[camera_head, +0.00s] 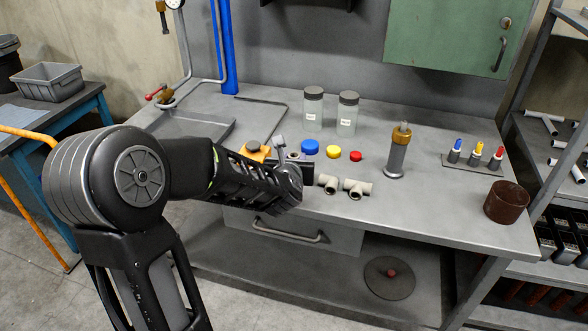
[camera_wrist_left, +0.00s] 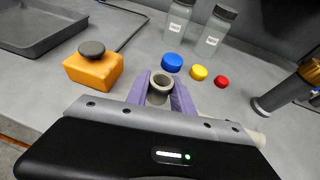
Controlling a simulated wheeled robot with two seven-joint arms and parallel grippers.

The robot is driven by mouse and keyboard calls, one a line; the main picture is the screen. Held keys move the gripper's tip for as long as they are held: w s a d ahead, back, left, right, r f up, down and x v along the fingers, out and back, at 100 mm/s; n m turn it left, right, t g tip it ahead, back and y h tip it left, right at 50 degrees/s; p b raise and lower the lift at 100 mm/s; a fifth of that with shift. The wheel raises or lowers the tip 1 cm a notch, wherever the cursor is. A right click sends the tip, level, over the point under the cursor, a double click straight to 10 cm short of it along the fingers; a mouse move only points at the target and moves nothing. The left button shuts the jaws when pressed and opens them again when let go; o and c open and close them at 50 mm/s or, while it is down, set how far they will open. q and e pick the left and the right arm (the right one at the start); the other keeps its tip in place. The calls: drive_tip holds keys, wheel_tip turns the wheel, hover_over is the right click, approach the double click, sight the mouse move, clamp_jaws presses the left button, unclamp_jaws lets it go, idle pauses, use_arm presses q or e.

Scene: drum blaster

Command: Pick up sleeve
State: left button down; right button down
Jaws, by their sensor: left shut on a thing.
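A short grey sleeve (camera_wrist_left: 159,98) with an open round top sits between the two purple fingers of my left gripper (camera_wrist_left: 162,97) in the wrist view. The fingers are shut on it from both sides. Its lower part is hidden by the gripper body, so I cannot tell whether it touches the bench. In the head view my left gripper (camera_head: 297,170) is over the front edge of the bench, left of two grey tee fittings (camera_head: 356,188), and I cannot make out the sleeve clearly there. My right gripper is not in view.
Close by stand an orange block with a dark knob (camera_wrist_left: 93,68) and blue (camera_head: 309,147), yellow (camera_head: 333,152) and red (camera_head: 355,156) caps. Two labelled jars (camera_head: 347,115) stand behind. A brass-topped cylinder (camera_head: 397,155) and brown cup (camera_head: 506,202) are right.

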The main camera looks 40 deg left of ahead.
sight(294, 155)
use_arm(q)
wheel_tip(294, 155, up, 5)
drive_tip(key=shift+r+p, duration=0.2)
drive_tip(key=shift+p, duration=0.3)
